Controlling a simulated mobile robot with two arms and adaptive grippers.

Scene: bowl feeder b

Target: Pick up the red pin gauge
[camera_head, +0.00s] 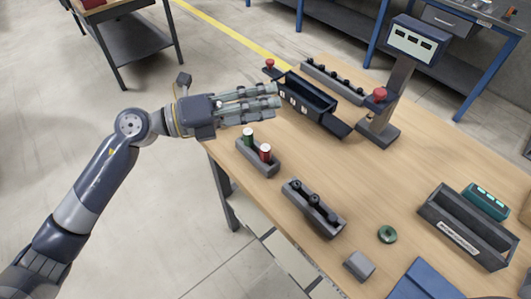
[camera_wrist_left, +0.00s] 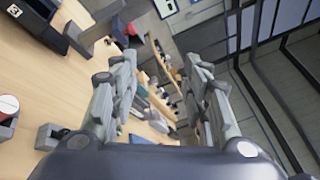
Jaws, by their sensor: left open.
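The red pin gauge (camera_head: 265,153), a short red cylinder with a pale top, stands upright in a small grey holder (camera_head: 268,171). A green pin gauge (camera_head: 248,138) stands beside it in the same holder. My left gripper (camera_head: 277,102) is open and empty, above the table's left edge. It is above the holder in the picture and apart from the gauges, with its fingers pointing right. In the left wrist view the two fingers (camera_wrist_left: 162,70) are spread with nothing between them. A red cylinder with a white top (camera_wrist_left: 8,106) shows at that view's left edge; I cannot tell whether it is the gauge.
A dark bin unit (camera_head: 305,103) stands just right of my fingertips. A grey block with black knobs (camera_head: 314,208), a green ring (camera_head: 387,234) and a dark tray (camera_head: 468,228) lie on the wooden table (camera_head: 350,180). A display post (camera_head: 395,85) stands at the back.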

